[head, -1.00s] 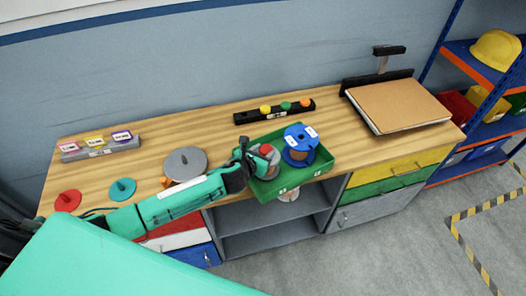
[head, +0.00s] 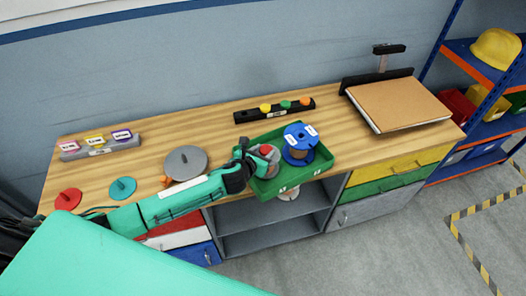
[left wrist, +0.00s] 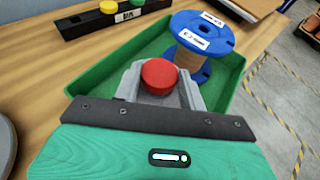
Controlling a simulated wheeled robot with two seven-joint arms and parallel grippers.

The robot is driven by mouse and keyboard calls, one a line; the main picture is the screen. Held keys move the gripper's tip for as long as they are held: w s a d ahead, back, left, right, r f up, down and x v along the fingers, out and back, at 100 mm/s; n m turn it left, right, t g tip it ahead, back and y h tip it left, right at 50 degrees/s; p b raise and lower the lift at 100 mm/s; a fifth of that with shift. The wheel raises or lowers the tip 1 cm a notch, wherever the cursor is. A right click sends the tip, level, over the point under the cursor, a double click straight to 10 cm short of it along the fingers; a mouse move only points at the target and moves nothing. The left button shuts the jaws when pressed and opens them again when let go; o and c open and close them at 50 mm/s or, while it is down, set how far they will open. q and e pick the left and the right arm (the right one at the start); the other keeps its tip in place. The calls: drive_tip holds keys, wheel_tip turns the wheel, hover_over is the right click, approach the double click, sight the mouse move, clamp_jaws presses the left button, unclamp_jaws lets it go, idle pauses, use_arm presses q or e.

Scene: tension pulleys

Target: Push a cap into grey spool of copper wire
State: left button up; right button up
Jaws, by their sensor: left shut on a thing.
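A red cap (left wrist: 159,76) sits between the grey fingers of my left gripper (left wrist: 160,88), which is shut on it. In the head view the left gripper (head: 265,153) is over the left part of the green tray (head: 325,168), with the red cap (head: 265,149) showing at its tip. A blue spool of copper wire (head: 299,137) stands in the tray just right of the gripper; it also shows in the left wrist view (left wrist: 201,35). A grey round flanged piece (head: 185,162) lies on the table left of the tray; its wire is not clearly visible. My right gripper is not in view.
A black rack (head: 275,112) with yellow, green and orange caps stands behind the tray. A grey labelled block (head: 100,147) is at the left. A red disc (head: 68,199) and a teal disc (head: 122,188) lie near the front left edge.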

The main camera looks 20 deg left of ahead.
use_arm(q)
drive_tip(key=shift+f+b, duration=0.35)
drive_tip(key=shift+f, duration=0.35)
drive_tip(key=shift+s+f, duration=0.1)
drive_tip(key=shift+f, duration=0.05)
idle(0.3)
drive_tip(key=o, duration=1)
drive_tip(key=b+v, duration=0.2)
drive_tip(key=v, duration=1.1)
drive_tip(key=shift+s, duration=0.3)
